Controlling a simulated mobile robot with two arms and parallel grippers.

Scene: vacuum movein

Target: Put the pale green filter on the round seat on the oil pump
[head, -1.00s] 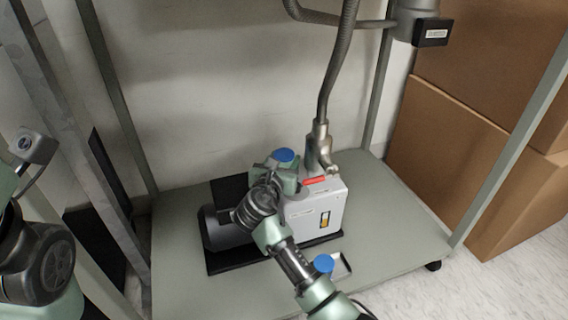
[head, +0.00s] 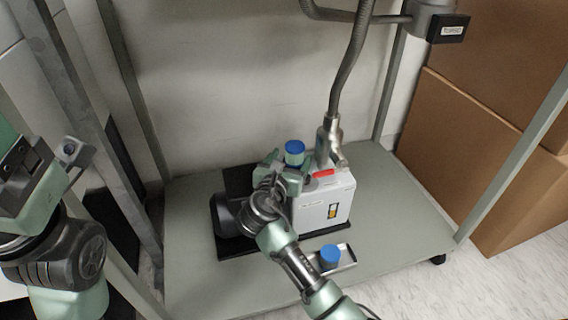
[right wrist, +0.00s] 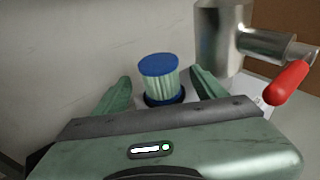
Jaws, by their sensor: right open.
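The pale green filter (right wrist: 160,82), pleated with blue end caps, stands between the fingers of my right gripper (right wrist: 158,90) in the right wrist view. The fingers are open, with gaps on both sides of it. In the head view its blue top (head: 294,147) shows just beyond my right gripper (head: 283,172), above the oil pump (head: 322,207). The filter looks upright. The round seat is hidden, so I cannot tell exactly how its lower end rests.
A metal valve with a red handle (head: 323,173) and a flexible hose (head: 349,70) rises close to the right of the filter. A small tray (head: 348,256) with another blue-capped part (head: 330,257) lies on the shelf (head: 400,225) in front. Cardboard boxes (head: 490,160) stand at right.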

